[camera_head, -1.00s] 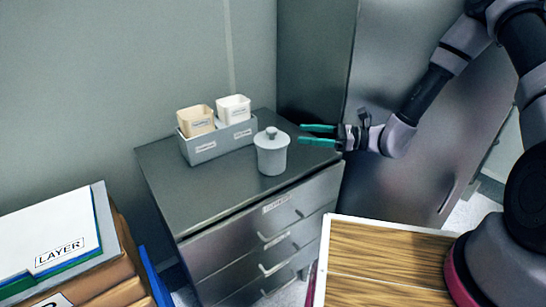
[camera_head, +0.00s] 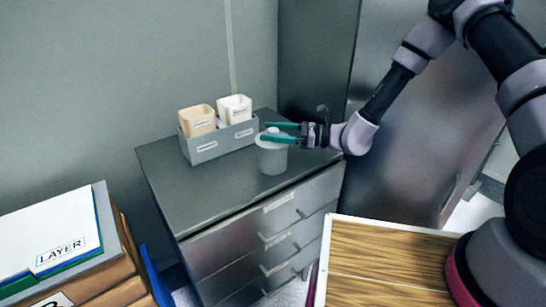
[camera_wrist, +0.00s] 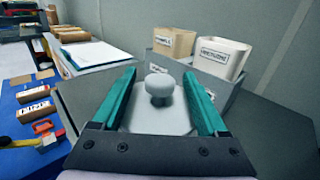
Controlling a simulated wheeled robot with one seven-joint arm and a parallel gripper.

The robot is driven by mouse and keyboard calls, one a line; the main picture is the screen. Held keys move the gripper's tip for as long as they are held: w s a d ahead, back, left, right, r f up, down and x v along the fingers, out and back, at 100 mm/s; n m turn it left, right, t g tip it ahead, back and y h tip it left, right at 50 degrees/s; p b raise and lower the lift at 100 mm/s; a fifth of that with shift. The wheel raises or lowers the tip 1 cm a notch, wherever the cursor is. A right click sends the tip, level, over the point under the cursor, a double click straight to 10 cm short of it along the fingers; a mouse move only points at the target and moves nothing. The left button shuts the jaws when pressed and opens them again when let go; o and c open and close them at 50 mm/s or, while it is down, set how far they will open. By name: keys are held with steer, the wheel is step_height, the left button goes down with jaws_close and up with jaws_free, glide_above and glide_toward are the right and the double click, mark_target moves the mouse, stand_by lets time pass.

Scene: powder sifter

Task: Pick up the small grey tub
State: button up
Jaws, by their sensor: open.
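The small grey tub (camera_head: 272,160), with a lid and a round knob, stands upright on the dark metal cabinet top (camera_head: 216,192). My gripper (camera_head: 267,132) reaches in from the right at the height of the tub's lid. Its two green fingers are open. In the wrist view the tub's knob and lid (camera_wrist: 160,92) lie between the fingers of my gripper (camera_wrist: 160,100), with space on both sides. The fingers hide part of the lid in the head view. I cannot tell whether either finger touches the tub.
A grey holder (camera_head: 207,148) with a tan cup (camera_head: 197,121) and a white cup (camera_head: 235,108) stands close behind the tub. Labelled boxes (camera_head: 62,245) are at the lower left. A wooden surface (camera_head: 385,268) is at the front right. The cabinet top's front left is clear.

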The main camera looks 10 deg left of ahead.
jaws_close()
stand_by(1.4)
